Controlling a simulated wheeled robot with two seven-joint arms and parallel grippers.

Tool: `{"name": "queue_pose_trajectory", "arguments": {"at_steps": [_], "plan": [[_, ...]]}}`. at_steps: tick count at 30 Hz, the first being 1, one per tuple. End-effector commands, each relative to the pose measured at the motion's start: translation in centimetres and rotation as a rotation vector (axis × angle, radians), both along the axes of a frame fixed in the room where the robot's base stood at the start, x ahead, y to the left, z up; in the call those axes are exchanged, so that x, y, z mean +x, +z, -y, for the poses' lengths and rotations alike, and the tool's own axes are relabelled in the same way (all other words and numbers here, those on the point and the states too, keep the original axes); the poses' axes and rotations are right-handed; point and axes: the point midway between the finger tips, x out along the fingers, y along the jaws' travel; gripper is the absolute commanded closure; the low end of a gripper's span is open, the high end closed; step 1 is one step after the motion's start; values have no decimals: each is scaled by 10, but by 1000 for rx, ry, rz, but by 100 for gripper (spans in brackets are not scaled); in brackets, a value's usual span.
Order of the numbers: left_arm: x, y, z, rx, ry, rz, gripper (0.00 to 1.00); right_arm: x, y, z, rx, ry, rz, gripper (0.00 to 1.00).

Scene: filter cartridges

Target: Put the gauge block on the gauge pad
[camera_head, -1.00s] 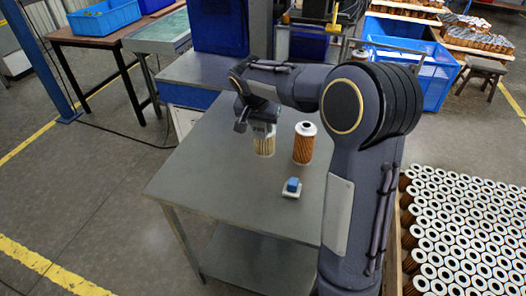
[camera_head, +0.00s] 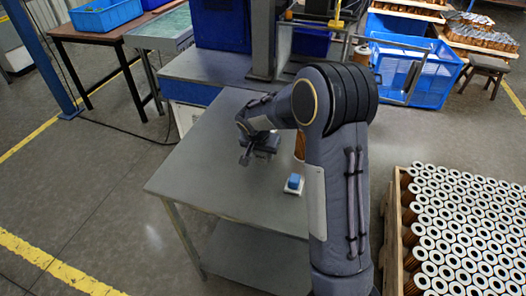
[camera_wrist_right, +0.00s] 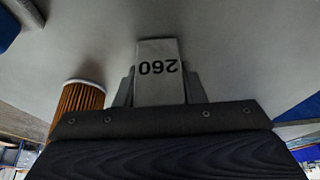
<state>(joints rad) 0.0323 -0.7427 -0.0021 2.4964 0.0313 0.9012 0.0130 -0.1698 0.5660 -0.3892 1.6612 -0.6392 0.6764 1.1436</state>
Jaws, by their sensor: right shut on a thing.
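My right gripper (camera_head: 262,150) is over the grey table (camera_head: 215,170) in the head view. In the head view I cannot make out the block at the gripper. A small blue-topped piece with a white base (camera_head: 294,184) stands on the table to the right of the gripper. I cannot tell for certain which thing is the gauge pad. My left gripper is not in view.
An orange pleated cartridge (camera_wrist_right: 80,103) stands beside the gripper; my arm mostly hides it in the head view. A crate of many cartridges (camera_head: 455,230) is at the right. The table's left and front parts are clear.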

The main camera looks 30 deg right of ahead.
Motion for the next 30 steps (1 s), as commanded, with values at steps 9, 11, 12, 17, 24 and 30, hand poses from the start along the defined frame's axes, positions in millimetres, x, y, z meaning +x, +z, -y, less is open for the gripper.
{"name": "queue_pose_trajectory", "arguments": {"at_steps": [9, 11, 12, 17, 24, 30], "plan": [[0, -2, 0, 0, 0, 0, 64, 0, -1, 0, 0, 0, 0, 42], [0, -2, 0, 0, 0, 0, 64, 0, -1, 0, 0, 0, 0, 42], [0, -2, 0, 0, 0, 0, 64, 0, -1, 0, 0, 0, 0, 42], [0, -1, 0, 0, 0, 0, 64, 0, -1, 0, 0, 0, 0, 42], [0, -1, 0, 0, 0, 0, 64, -4, 23, -7, 0, 2, 6, 42], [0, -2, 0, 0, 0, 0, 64, -16, 63, -20, 1, 2, 6, 42]]}}
